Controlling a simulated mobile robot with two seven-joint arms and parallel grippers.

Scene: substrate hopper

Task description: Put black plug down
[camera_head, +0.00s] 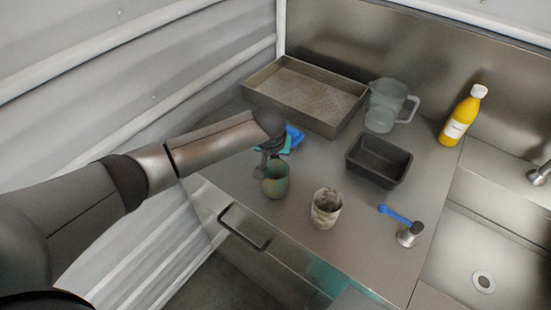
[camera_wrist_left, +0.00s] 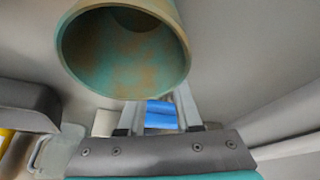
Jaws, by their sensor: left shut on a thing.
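My left gripper (camera_head: 263,165) reaches down from the arm at the left, just above the table and right beside a worn green cup (camera_head: 276,183). A small dark shape at its fingertips, left of the cup, fits the black plug (camera_head: 260,173), but its outline is hard to tell from the fingers. In the left wrist view the cup (camera_wrist_left: 125,55) opens toward the camera and hides my fingertips, so the hold on the plug does not show there. A blue patch (camera_wrist_left: 160,115) shows between the fingers. My right gripper is not in view.
A metal tray (camera_head: 262,92), a clear jug (camera_head: 383,105) and a yellow bottle (camera_head: 460,118) stand at the back. A black bin (camera_head: 379,160), a whitish cup (camera_head: 326,208) and a metal piece with a blue handle (camera_head: 397,214) are to the right. A sink (camera_head: 455,255) lies at far right.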

